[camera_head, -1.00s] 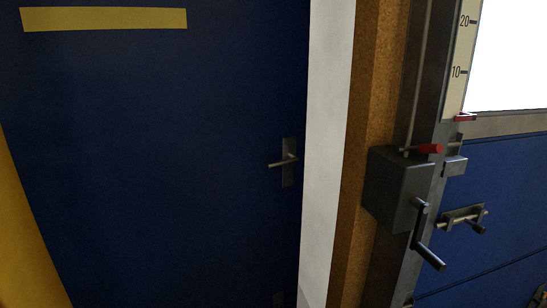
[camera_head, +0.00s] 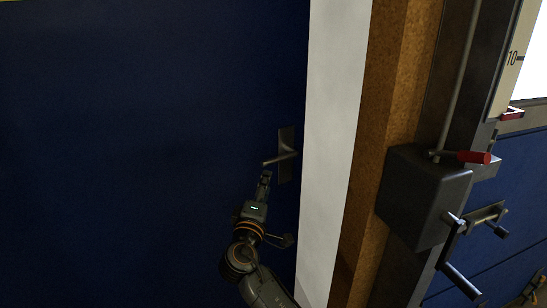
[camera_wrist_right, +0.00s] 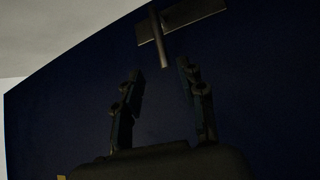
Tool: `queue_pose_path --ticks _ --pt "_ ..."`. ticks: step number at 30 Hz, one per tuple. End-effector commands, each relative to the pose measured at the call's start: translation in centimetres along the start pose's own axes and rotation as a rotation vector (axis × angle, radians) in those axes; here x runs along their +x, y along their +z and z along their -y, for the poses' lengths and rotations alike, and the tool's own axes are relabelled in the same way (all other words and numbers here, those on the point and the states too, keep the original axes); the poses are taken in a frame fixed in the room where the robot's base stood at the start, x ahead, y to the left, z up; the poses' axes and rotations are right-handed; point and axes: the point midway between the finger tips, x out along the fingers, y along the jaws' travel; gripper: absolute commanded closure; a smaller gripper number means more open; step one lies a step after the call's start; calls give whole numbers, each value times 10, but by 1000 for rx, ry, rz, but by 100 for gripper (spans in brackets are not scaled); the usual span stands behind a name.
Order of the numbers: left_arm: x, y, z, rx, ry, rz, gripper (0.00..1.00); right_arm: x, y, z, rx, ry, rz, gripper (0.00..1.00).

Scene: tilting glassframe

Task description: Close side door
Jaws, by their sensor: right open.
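The side door (camera_head: 140,150) is a large dark blue panel filling the left of the head view. Its right edge stands beside a white strip of wall. A metal lever handle (camera_head: 278,158) on a tall plate (camera_head: 287,165) sits near that edge. My right gripper (camera_head: 266,176) is just below the lever, apart from it as far as I can tell. In the right wrist view its two fingers (camera_wrist_right: 160,80) are spread with nothing between them. The lever (camera_wrist_right: 159,38) points down toward the gap, beyond the fingertips. My left gripper is out of view.
Right of the white wall (camera_head: 335,130) stands a brown wooden post (camera_head: 395,100). A grey crank box (camera_head: 425,195) with a crank and a red-tipped lever (camera_head: 472,157) sticks out beside it. Another blue panel with a bolt (camera_head: 488,217) is at the far right.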

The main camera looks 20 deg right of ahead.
Motion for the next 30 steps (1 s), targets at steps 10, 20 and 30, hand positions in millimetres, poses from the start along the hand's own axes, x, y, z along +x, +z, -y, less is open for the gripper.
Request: queue_pose_path --ticks 10,20,30 --pt "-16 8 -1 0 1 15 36 76 1 -2 -4 0 2 60" --pt "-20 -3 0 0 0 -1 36 115 1 1 -1 -3 1 60" --pt "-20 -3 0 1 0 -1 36 119 1 1 1 -3 0 60"
